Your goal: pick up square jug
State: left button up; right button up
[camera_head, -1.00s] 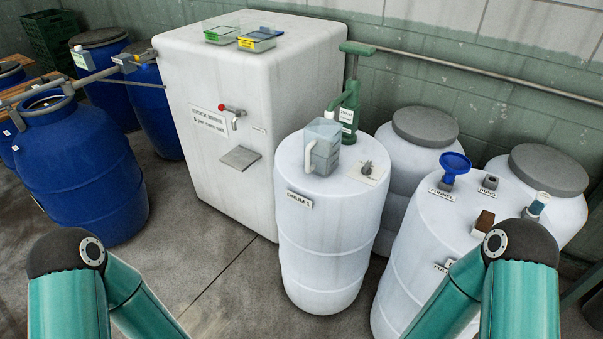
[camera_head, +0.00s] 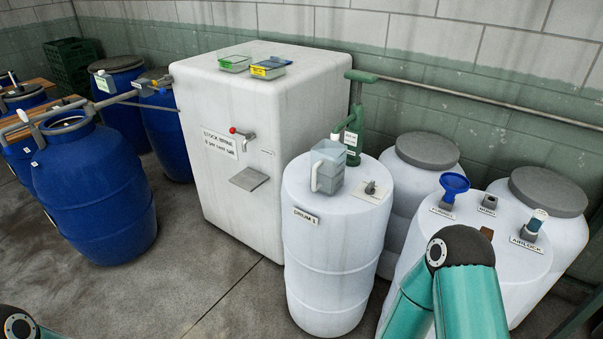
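The square jug (camera_head: 328,166) is a clear, grey-tinted container with a pale handle on its left side. It stands upright on top of the white drum labelled DRUM 1 (camera_head: 332,255). Teal links of my arms show at the lower right and, barely, at the lower left corner. Neither gripper is in view, and nothing of mine touches the jug.
A small knob (camera_head: 370,188) sits right of the jug, and a green hand pump (camera_head: 355,125) stands behind it. The white stock brine tank (camera_head: 225,120) is to the left. A second white drum (camera_head: 470,237) carries a blue funnel (camera_head: 453,188) and an airlock (camera_head: 533,224). Floor at front left is clear.

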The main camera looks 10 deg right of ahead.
aim_at(328, 157)
jog(key=z, duration=0.05)
jog(key=i, duration=1)
jog(key=u, duration=0.1)
